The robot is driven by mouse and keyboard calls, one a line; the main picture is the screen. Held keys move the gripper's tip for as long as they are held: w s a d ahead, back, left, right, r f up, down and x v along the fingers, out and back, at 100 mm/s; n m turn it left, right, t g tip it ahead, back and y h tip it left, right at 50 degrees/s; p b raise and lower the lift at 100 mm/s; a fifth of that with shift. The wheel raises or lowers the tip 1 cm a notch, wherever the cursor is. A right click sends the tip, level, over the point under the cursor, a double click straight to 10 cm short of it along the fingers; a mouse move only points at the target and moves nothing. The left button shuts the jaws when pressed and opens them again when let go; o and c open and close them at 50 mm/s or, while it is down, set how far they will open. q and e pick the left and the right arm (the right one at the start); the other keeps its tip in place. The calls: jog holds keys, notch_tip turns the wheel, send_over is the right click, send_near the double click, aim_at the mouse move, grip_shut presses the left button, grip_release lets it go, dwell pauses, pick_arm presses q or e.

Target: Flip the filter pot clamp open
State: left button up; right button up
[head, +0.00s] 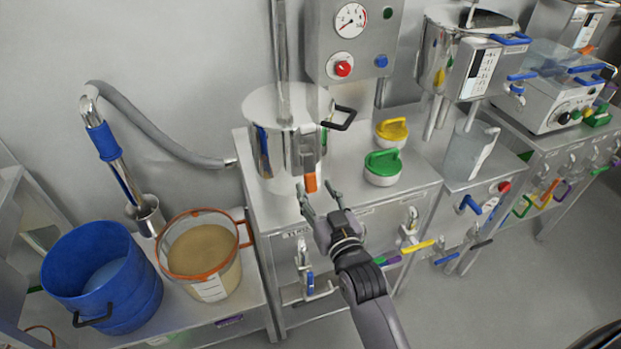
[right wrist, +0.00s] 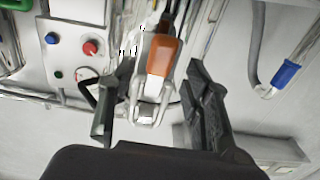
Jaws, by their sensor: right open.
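The filter pot (head: 283,140) is a shiny steel vessel on the steel cabinet in the head view. Its clamp (head: 308,165) is on the pot's front right side, with an orange tip (head: 311,182) at the lower end. In the right wrist view the clamp's orange grip (right wrist: 163,56) and metal loop (right wrist: 147,108) show between the fingers. My right gripper (head: 319,193) is open just in front of the clamp, its fingers (right wrist: 160,105) on either side of it; I cannot tell whether they touch it. My left gripper is not in view.
A green-lidded jar (head: 382,168) and a yellow-lidded jar (head: 391,131) stand right of the pot. A black handle (head: 341,118) juts from the pot's right side. A blue bucket (head: 103,277) and an orange-rimmed tub (head: 204,256) stand on the lower bench at left.

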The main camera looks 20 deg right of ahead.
aim_at(312, 183)
jog(key=shift+w+a, duration=0.1)
jog(key=shift+w, duration=2.1)
grip_shut()
